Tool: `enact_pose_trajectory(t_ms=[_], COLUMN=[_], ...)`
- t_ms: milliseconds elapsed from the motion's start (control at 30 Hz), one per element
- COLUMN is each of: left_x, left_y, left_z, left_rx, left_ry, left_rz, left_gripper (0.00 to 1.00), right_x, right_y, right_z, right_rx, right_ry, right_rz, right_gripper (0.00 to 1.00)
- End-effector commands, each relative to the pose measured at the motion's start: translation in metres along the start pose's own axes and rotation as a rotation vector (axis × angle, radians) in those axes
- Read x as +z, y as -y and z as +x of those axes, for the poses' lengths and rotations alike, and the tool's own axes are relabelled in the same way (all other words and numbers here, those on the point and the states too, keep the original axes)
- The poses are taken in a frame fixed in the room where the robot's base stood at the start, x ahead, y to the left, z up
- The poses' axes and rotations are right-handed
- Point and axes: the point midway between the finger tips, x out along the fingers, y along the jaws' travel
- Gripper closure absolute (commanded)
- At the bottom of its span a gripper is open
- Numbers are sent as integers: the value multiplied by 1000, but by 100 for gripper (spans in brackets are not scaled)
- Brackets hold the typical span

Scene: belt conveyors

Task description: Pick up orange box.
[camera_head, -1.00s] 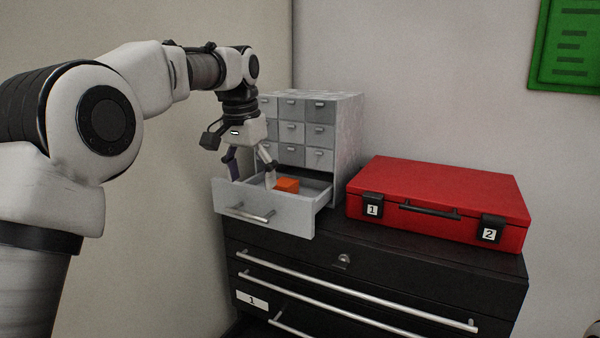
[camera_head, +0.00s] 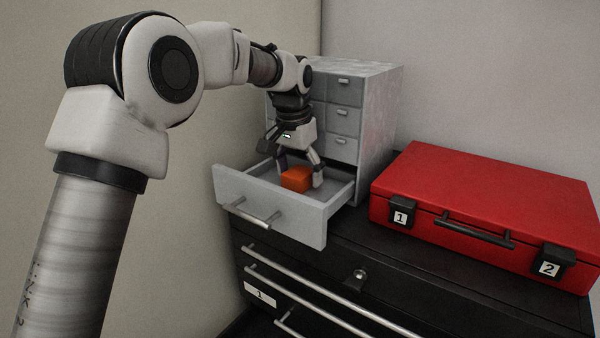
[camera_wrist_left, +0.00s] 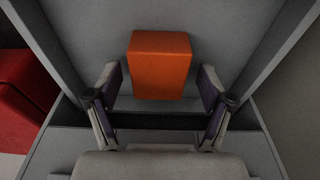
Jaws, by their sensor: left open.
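The orange box (camera_head: 296,179) lies inside the open grey drawer (camera_head: 270,216) of the small cabinet. My left gripper (camera_head: 300,178) reaches down into the drawer with its fingers spread, close to the box. In the left wrist view the orange box (camera_wrist_left: 160,65) sits on the drawer floor, just ahead of and between the open fingers (camera_wrist_left: 160,92). A gap shows on both sides of the box, and nothing is gripped. My right gripper is not seen.
The grey cabinet (camera_head: 378,120) with small drawers stands behind the open drawer. A red case (camera_head: 490,195) lies to the right on the black tool chest (camera_head: 400,268). The drawer's side walls flank the gripper closely. A wall is at the left.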

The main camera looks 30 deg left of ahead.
Motion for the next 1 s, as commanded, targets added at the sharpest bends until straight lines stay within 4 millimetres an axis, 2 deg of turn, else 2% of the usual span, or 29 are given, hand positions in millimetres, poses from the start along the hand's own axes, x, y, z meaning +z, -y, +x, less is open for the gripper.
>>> enact_pose_trajectory(t_ms=[167,267,300,367,767,867,1000], left_x=[0,0,0,0,0,-2,-6], left_y=[0,0,0,0,-2,-5,-4], left_z=[2,2,2,2,0,-8,-31], left_rx=[-1,-1,-1,-1,0,-1,-2], left_ry=[-2,-2,-2,-2,1,-1,-4], left_rz=[0,0,0,0,0,0,0], left_gripper=[19,51,65,84,85,85,85], right_x=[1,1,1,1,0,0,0], right_y=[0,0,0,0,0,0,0], right_z=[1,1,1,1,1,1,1], right_rx=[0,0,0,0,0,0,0], right_ry=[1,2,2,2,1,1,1], right_rz=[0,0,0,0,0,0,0], right_gripper=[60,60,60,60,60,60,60])
